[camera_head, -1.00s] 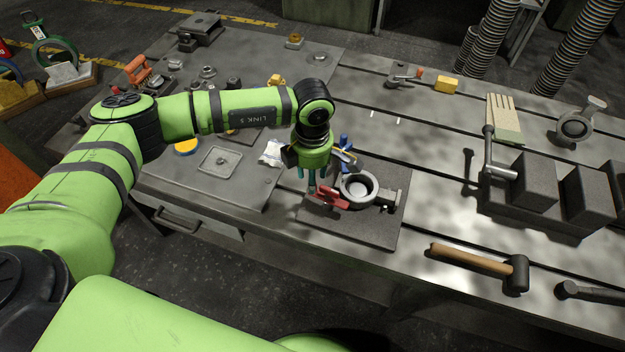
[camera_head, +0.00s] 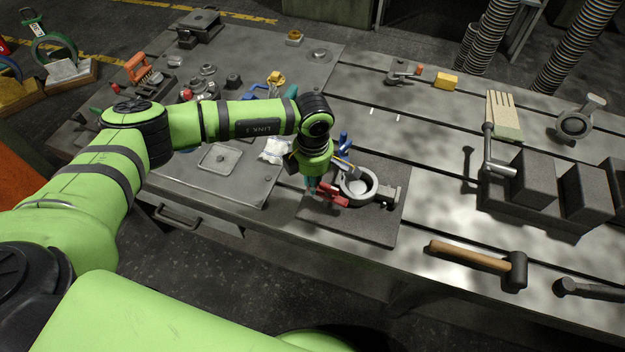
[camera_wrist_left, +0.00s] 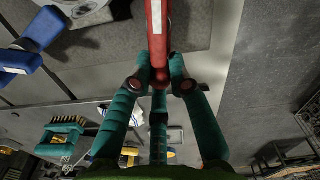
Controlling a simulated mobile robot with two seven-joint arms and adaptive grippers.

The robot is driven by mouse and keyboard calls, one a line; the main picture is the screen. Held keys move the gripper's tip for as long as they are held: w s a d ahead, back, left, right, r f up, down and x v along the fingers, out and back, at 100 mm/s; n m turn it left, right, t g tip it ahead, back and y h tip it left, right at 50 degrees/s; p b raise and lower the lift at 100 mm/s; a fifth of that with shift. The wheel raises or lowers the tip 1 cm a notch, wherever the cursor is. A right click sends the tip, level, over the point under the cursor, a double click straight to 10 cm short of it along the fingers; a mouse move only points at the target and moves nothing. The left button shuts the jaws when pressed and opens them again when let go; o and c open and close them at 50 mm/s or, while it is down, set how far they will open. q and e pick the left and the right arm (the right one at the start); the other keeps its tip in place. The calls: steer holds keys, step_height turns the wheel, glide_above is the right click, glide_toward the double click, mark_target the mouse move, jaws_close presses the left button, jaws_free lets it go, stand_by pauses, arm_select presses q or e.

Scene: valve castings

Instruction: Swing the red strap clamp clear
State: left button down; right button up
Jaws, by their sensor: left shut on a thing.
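The red strap clamp (camera_head: 334,197) lies at the left side of the grey ring-shaped valve casting (camera_head: 358,186), which sits on a dark square plate (camera_head: 375,228). My left gripper (camera_head: 317,187) comes down from above at the clamp's left end. In the left wrist view the teal fingers (camera_wrist_left: 160,84) are closed around the end of the red clamp (camera_wrist_left: 157,38), which runs away from them toward the top edge. My fingers partly hide the clamp's left end in the head view. My right gripper is in neither view.
A blue-handled clamp (camera_head: 344,143) stands just behind the casting; its blue part also shows in the left wrist view (camera_wrist_left: 22,60). A wooden-handled mallet (camera_head: 470,258) and dark blocks (camera_head: 535,182) lie to the right. A shallow square tray (camera_head: 219,160) lies to the left.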

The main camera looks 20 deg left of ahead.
arm_select(q)
steer(key=m+b, duration=0.1)
steer(key=b, duration=0.1)
steer(key=w+m+b, duration=0.1)
steer(key=b, duration=0.1)
steer(key=shift+f, duration=0.35)
steer(key=shift+w+d+r+m+b, duration=0.15)
steer(key=shift+r+m+b, duration=0.2)
steer(key=shift+m, duration=0.35)
steer(key=c, duration=1.2)
jaws_free()
steer(key=shift+o, duration=0.2)
step_height(320, 180, up, 12)
